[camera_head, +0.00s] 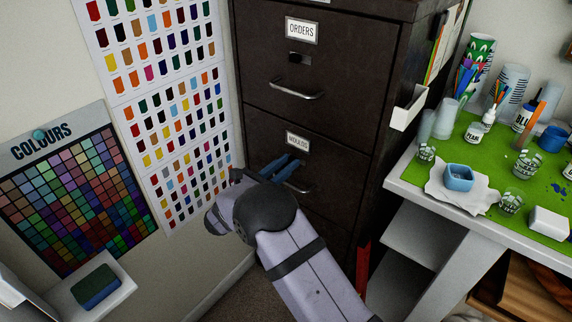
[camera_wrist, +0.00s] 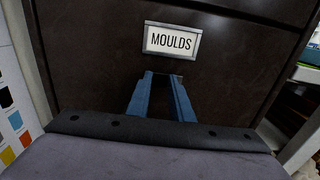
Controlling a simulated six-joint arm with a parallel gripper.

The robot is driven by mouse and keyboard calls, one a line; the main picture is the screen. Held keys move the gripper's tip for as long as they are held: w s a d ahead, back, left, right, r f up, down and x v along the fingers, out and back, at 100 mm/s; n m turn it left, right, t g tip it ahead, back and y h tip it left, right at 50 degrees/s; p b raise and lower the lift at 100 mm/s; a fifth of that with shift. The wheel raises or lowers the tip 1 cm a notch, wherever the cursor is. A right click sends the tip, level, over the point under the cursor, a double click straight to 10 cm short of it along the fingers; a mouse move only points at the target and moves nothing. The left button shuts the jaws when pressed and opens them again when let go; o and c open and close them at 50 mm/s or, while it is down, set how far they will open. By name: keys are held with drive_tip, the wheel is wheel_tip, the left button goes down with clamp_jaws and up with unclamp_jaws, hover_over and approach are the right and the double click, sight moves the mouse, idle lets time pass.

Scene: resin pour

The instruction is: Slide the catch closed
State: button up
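My gripper (camera_head: 283,167) is at the front of the drawer labelled MOULDS (camera_head: 330,158), just below its label. In the wrist view, its two blue fingers (camera_wrist: 164,76) point at the dark drawer face with a gap between them. A thin dark edge shows at the fingertips, perhaps part of this drawer's catch. The rest of that spot is hidden by the fingers, so I cannot tell the catch's position or whether they touch it. The ORDERS drawer above has its own small catch (camera_head: 299,58) in plain view.
The MOULDS handle (camera_head: 301,189) sits just below my fingers, partly covered. The ORDERS handle (camera_head: 298,92) is above. A white bench with a green mat (camera_head: 480,150), cups and bottles stands at right. Colour charts (camera_head: 165,105) cover the left wall.

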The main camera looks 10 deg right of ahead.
clamp_jaws()
drive_tip(key=shift+s+d+r, duration=0.1)
drive_tip(key=shift+s+d, duration=0.7)
drive_tip(key=o, duration=0.7)
unclamp_jaws()
drive_tip(key=shift+d, duration=0.1)
drive_tip(key=shift+o, duration=0.2)
